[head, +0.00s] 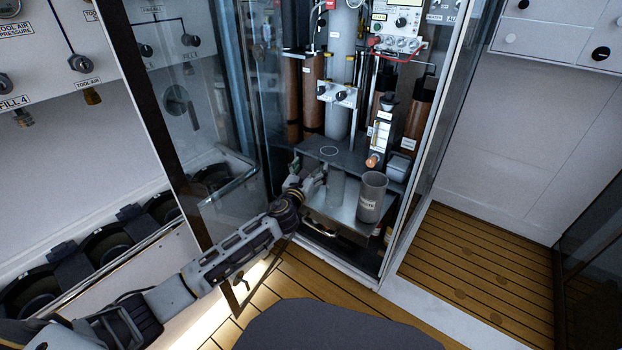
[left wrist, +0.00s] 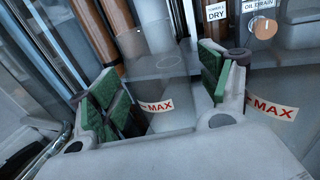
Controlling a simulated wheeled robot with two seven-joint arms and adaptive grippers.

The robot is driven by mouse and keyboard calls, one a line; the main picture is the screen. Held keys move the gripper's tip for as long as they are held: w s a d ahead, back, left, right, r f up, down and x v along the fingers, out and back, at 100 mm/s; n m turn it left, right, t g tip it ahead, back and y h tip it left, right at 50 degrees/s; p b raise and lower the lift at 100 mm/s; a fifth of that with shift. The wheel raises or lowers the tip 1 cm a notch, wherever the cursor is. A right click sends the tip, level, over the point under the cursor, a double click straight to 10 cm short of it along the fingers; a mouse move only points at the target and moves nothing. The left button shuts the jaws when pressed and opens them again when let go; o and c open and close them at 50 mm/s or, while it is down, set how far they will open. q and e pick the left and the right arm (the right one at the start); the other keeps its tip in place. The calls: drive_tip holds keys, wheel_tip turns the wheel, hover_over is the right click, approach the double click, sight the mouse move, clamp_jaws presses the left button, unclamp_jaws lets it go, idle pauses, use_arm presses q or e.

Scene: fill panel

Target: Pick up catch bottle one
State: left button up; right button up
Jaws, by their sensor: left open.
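A clear catch bottle (head: 336,188) stands upright on the metal shelf inside the open cabinet. I cannot read a number on it. In the left wrist view a clear bottle with a red MAX label (left wrist: 155,106) shows between the green finger pads. My left gripper (head: 314,181) is just left of the bottle in the head view. In the left wrist view the gripper (left wrist: 158,72) is open, with one pad on each side of the clear bottle; I cannot tell whether either pad touches. My right gripper is not in view.
A grey beaker (head: 371,198) stands right of the bottle. A dark shelf (head: 345,153) with a ring lies above. A second MAX label (left wrist: 271,108) shows at right. Wooden floor (head: 480,270) is clear.

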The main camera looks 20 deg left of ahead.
use_arm(q)
drive_tip(key=shift+w, duration=0.5)
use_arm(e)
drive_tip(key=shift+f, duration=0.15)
use_arm(q)
drive_tip(key=c, duration=1.1)
drive_tip(key=shift+r, duration=0.1)
drive_tip(key=shift+c, duration=0.2)
drive_tip(key=shift+r+p, duration=0.75)
drive_tip(key=shift+r, duration=0.55)
wheel_tip(320, 180, up, 7)
drive_tip(key=p, duration=0.4)
hover_over(308, 165)
drive_tip(key=w, duration=0.3)
drive_tip(key=shift+s+d+r, duration=0.1)
drive_tip(key=shift+s+r, duration=0.05)
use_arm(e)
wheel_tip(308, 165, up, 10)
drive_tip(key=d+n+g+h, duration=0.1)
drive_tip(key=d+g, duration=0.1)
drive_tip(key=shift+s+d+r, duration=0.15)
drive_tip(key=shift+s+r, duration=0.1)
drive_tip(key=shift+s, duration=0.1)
